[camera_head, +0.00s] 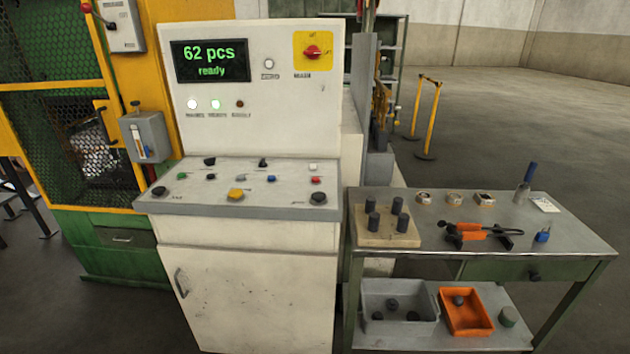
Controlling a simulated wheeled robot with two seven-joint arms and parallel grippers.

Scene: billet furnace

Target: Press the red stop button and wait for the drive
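A small red button (316,180) sits at the right of the sloped desk (290,200) of the white control console, below a white button (313,167) and above a black knob (318,198). Its label is too small to read. The display (210,60) above the desk reads "62 pcs" and "ready" in green. Two lamps below it, one white (192,104) and one pale green (216,104), look lit; a third, dark reddish lamp (240,104) looks unlit. Neither of my grippers is in view. The drive itself cannot be made out.
A red rotary switch (312,52) on a yellow plate is at the console's upper right. A yellow button (235,194) is at the desk's front. A green-yellow mesh guard (60,120) stands left. A metal workbench (580,240) with tools stands right; open floor lies behind it.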

